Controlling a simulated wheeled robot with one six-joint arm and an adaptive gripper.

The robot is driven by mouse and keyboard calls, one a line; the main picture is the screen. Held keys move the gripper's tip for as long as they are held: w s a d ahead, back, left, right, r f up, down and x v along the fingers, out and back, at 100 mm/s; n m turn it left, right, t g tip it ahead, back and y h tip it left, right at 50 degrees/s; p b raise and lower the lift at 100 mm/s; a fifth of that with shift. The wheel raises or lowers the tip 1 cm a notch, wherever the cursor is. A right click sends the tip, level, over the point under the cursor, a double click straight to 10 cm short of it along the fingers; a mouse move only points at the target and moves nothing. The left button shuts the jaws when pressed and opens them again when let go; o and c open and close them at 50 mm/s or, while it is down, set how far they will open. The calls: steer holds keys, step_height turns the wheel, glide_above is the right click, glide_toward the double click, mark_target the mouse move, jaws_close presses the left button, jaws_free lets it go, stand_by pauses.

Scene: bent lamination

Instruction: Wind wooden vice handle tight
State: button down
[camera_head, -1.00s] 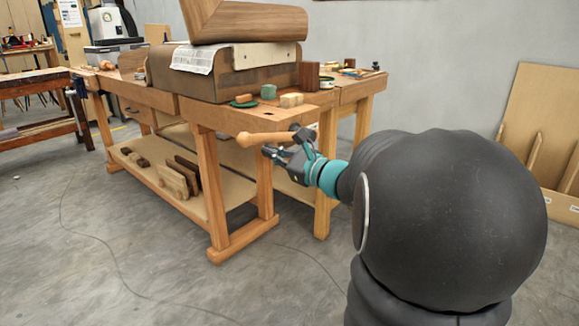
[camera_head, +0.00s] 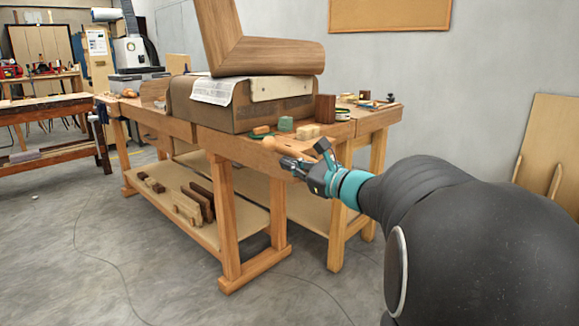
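The wooden vice handle (camera_head: 290,151) is a light brown bar with a round knob at its left end. It is at the front right edge of the wooden workbench (camera_head: 190,131), and slopes slightly down to the right. My gripper (camera_head: 307,155) comes in from the right at the handle's right part. Its two dark fingers look spread well apart, one above the bar and one below left. Whether either finger touches the bar is too small to tell. The vice itself and the handle's right end are hidden behind my gripper.
On the bench top are a large brown block (camera_head: 195,112) under a bent wooden lamination (camera_head: 265,55), a green block (camera_head: 286,124) and small wooden blocks (camera_head: 308,132). The lower shelf (camera_head: 255,222) holds wood pieces. Open grey floor lies in front; a board (camera_head: 545,140) leans at right.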

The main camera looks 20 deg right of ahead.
steer(key=s+d+f+b, duration=0.2)
steer(key=s+f+b, duration=0.25)
steer(key=s, duration=0.65)
steer(key=s+a+f+n+g, duration=0.4)
steer(key=a+f+n+g, duration=0.15)
steer(key=a, duration=0.25)
steer(key=s+a+f+n+g, duration=0.4)
steer(key=a+n, duration=0.2)
steer(key=a, duration=0.2)
steer(key=s+d+f+n+g+h, duration=0.1)
steer(key=s+d+f+n+h, duration=0.1)
steer(key=s+f+n+h, duration=0.5)
steer(key=s+n, duration=0.4)
steer(key=n, duration=0.3)
steer(key=shift+d+f+g+h+p, duration=0.2)
steer(key=shift+f+g+h+p, duration=0.15)
steer(key=shift+h, duration=0.05)
